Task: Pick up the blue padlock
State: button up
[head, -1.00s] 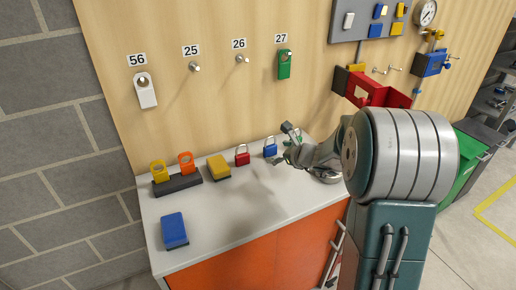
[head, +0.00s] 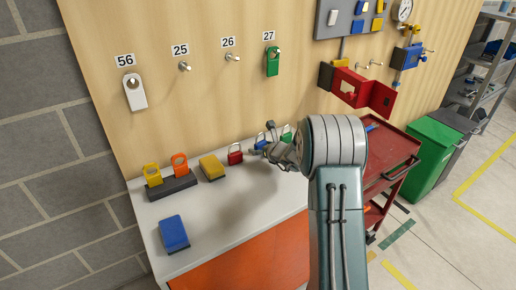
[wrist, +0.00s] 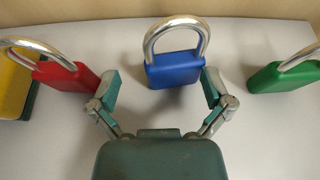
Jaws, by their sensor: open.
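The blue padlock (wrist: 175,69) stands upright on the white counter with its silver shackle up, in the upper middle of the wrist view. My gripper (wrist: 160,85) is open, and the padlock is just beyond and between its fingertips, with no clear contact. In the head view my gripper (head: 277,146) is at the back right of the counter and partly covers the blue padlock (head: 261,141). The red padlock (wrist: 68,76) is close to the left finger. The green padlock (wrist: 284,78) stands apart to the right.
The white counter (head: 240,205) is clear in front. A yellow sponge-like block (head: 212,167), a dark holder (head: 172,187) with yellow and orange tags, and a blue block (head: 173,233) lie left. The wooden panel (head: 205,100) rises behind. A red cart (head: 395,150) stands right.

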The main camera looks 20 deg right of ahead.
jog(key=shift+w+d+f, duration=0.45)
jog(key=shift+w+d, duration=0.25)
jog(key=shift+d, duration=0.35)
jog(key=shift+a+r, duration=0.1)
jog(key=shift+a, duration=0.35)
jog(key=c, duration=0.8)
jog(key=shift+a, duration=0.35)
jog(key=shift+c, duration=1)
